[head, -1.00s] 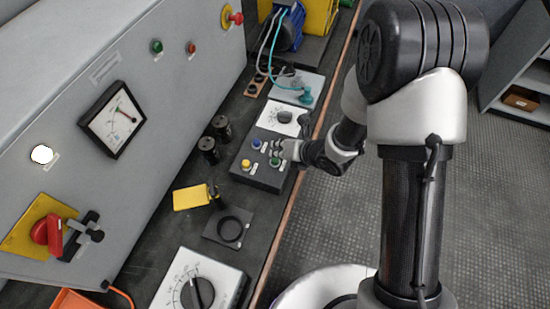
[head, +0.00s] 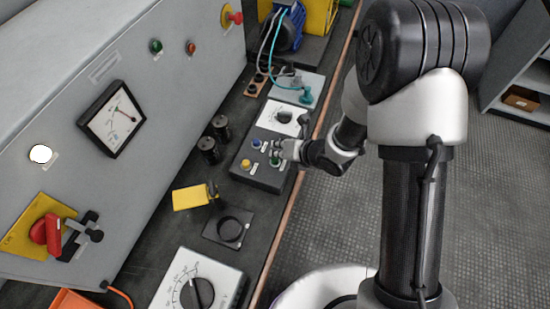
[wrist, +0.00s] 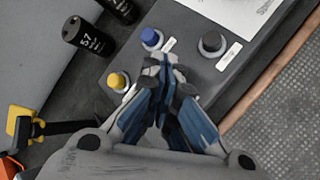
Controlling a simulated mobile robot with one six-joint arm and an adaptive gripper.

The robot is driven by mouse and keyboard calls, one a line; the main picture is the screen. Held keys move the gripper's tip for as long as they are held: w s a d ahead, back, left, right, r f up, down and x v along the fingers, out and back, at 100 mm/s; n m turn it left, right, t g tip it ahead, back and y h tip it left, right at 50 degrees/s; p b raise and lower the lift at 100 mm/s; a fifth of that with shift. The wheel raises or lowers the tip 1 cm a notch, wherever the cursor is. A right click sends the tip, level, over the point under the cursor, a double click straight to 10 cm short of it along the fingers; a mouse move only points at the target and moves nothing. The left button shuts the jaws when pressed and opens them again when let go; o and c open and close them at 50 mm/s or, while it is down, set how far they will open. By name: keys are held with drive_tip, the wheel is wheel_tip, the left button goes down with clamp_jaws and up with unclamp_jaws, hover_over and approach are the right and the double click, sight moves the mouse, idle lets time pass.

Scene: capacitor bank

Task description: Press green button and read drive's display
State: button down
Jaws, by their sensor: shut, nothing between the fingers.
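A dark control box (head: 261,176) on the bench carries a yellow button (head: 246,164), a blue button (head: 256,143) and a green button (head: 275,161). My gripper (head: 280,150) is shut and empty, with its tips over the box close to the green button. In the wrist view, my gripper (wrist: 166,64) points at the box between the yellow button (wrist: 118,81), the blue button (wrist: 150,37) and a dark grey button (wrist: 212,43). The green button is hidden there. I cannot tell whether the tips touch anything. No readable drive display shows.
Two black cylinders (head: 208,150) stand left of the box. A yellow tag (head: 190,197) and a black ring plate (head: 230,228) lie nearer. A white dial panel (head: 284,117) sits behind the box. The grey cabinet (head: 60,120) borders the left; open floor (head: 330,225) lies right.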

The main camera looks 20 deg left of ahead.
drive_tip(key=shift+f+b, duration=0.4)
drive_tip(key=shift+b, duration=0.15)
